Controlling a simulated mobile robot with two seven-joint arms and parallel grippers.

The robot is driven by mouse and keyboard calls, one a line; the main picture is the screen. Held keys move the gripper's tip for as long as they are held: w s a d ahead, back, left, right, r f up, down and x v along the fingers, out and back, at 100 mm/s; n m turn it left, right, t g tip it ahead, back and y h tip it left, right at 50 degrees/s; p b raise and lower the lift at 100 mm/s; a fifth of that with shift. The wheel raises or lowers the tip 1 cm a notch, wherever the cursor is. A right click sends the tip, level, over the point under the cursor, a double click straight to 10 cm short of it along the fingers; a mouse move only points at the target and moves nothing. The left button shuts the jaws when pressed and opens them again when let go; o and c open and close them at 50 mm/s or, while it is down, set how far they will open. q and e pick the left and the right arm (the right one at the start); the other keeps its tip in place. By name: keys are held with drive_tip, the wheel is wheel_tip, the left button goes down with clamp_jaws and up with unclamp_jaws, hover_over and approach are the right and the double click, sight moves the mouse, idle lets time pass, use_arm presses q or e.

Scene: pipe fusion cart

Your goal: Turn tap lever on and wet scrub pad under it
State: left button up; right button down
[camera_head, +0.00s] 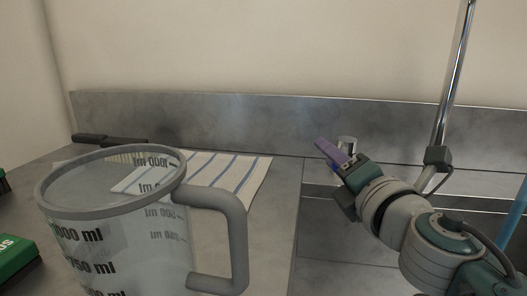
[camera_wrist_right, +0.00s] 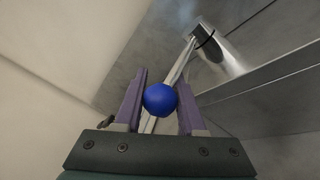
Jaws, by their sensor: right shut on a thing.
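My right gripper (camera_head: 330,153) is at the tap, with its purple fingers pointing up and left. In the right wrist view, its fingers (camera_wrist_right: 160,80) are shut on a blue ball-shaped knob (camera_wrist_right: 160,99). A pale thin bar, which looks like the tap lever (camera_wrist_right: 175,72), runs behind the knob toward a chrome cylinder (camera_wrist_right: 223,55). In the head view the chrome tap part (camera_head: 347,144) shows just behind my fingers. I cannot make out a scrub pad. My left gripper is not in view.
A large clear measuring jug (camera_head: 125,240) fills the near left. Behind it lie a striped cloth (camera_head: 235,173) and dark-handled tools (camera_head: 105,139). A green box (camera_head: 15,258) is at the left edge. A sink basin (camera_head: 470,185) and chrome pole (camera_head: 452,85) are right.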

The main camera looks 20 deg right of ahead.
drive_tip(key=shift+w+a+m+h, duration=0.3)
drive_tip(key=shift+w+m+h, duration=0.1)
drive_tip(key=shift+m+h, duration=0.25)
drive_tip(key=c, duration=0.5)
unclamp_jaws()
drive_tip(key=shift+s, duration=0.1)
drive_tip(key=v, duration=0.9)
drive_tip(key=shift+s, duration=0.35)
